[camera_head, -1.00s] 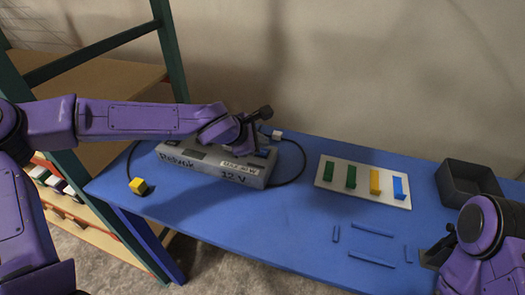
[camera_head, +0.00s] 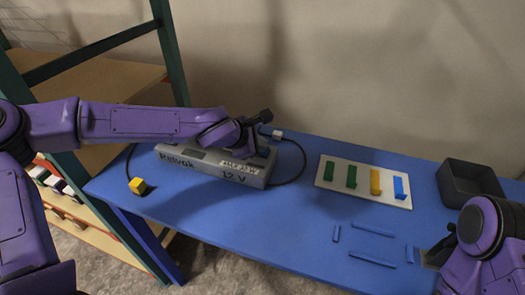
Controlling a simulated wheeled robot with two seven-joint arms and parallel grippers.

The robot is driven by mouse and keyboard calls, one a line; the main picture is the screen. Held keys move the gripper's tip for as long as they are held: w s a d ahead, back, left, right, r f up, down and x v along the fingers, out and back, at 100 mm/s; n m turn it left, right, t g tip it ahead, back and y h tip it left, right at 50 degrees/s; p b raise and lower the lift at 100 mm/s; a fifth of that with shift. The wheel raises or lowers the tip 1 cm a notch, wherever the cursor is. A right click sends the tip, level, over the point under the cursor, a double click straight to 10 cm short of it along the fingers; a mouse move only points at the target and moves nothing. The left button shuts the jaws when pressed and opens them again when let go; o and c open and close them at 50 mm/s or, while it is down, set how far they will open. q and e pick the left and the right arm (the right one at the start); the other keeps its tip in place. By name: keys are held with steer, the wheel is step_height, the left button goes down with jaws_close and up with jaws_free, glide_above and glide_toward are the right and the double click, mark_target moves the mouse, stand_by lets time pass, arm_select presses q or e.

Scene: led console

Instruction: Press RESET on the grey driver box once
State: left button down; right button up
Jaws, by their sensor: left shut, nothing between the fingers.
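My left gripper (camera_head: 262,148) is shut and empty, at the right end of the box's top. It hides that part of the top, so I cannot see the RESET button or tell whether the fingertips touch it. My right gripper (camera_head: 432,258) is partly seen at the right edge, low over the table; its fingers are not clear.
A white board (camera_head: 364,197) with green, yellow and blue blocks lies right of the box. A dark open tray (camera_head: 468,180) stands at the far right. A yellow cube (camera_head: 138,186) lies at the left. Thin blue strips (camera_head: 373,258) lie in front of the board. A black cable (camera_head: 303,160) loops beside the box.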

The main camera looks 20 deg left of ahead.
arm_select(q)
steer(key=shift+f, duration=0.35)
stand_by(0.4)
steer(key=shift+r+p, duration=0.9)
step_height(320, 180, up, 5)
steer(key=p, duration=0.5)
steer(key=shift+r+p, duration=0.1)
steer(key=shift+p, duration=0.2)
steer(key=shift+s+a+f, duration=0.1)
steer(key=shift+f, duration=0.1)
